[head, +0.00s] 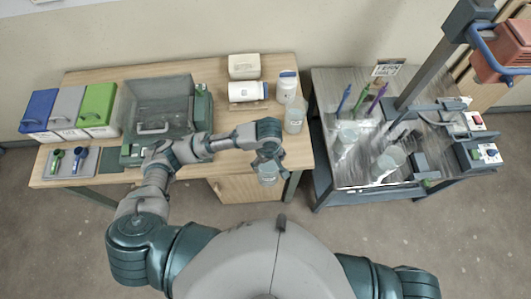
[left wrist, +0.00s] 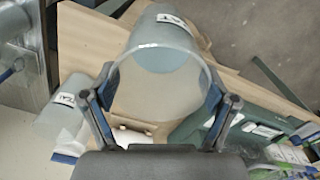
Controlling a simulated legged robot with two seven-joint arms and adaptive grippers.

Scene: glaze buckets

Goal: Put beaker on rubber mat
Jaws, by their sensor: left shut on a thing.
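A translucent beaker (head: 268,175) hangs over the front right part of the wooden table in the head view. My left gripper (head: 267,160) is shut on it. In the left wrist view the beaker (left wrist: 158,65) has its wide open mouth toward the camera, a label on its far side, and the two left gripper fingers (left wrist: 160,98) against its sides. A flat dark green patch (head: 113,163) on the table, left of the green case, may be the rubber mat; I cannot tell for sure. My right gripper is out of view.
Blue, grey and green bins (head: 98,104) and a small tray (head: 86,162) are at left. A metal cart (head: 360,178) at right holds beakers and tools.

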